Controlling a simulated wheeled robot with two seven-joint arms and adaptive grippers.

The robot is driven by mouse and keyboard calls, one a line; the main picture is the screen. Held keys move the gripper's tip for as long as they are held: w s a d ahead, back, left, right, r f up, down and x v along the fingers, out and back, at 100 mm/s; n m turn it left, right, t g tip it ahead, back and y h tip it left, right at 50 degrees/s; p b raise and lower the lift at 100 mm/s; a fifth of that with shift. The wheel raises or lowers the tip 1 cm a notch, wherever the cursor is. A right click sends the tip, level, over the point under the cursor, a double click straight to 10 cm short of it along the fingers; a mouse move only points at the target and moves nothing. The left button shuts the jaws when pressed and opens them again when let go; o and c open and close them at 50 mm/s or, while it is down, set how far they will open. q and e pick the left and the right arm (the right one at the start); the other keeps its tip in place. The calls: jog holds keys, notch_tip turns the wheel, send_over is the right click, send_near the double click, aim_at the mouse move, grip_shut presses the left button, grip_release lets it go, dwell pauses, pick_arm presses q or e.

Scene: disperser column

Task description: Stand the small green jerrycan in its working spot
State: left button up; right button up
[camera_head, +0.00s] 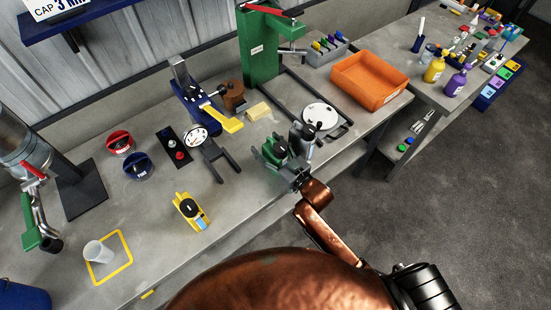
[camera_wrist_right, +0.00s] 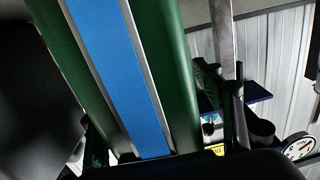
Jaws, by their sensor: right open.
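The small green jerrycan (camera_head: 275,150) stands near the bench's front edge in the head view, partly hidden by my right gripper (camera_head: 291,163). The right gripper is open and close around or beside it; I cannot tell whether they touch. In the right wrist view a green body with a blue stripe (camera_wrist_right: 140,70), apparently the jerrycan, fills the upper left very close to the camera. My left gripper is out of view.
A black frame with a round white plate (camera_head: 320,115) lies just behind the gripper. An orange tray (camera_head: 369,80) and a green stand (camera_head: 259,60) are further back. A yellow device (camera_head: 190,211) sits to the left. Bare bench lies between it and the jerrycan.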

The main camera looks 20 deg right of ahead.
jog(key=shift+w+a, duration=0.15)
jog(key=shift+w, duration=0.35)
jog(key=shift+c, duration=0.7)
grip_shut()
jog(key=shift+r, duration=0.1)
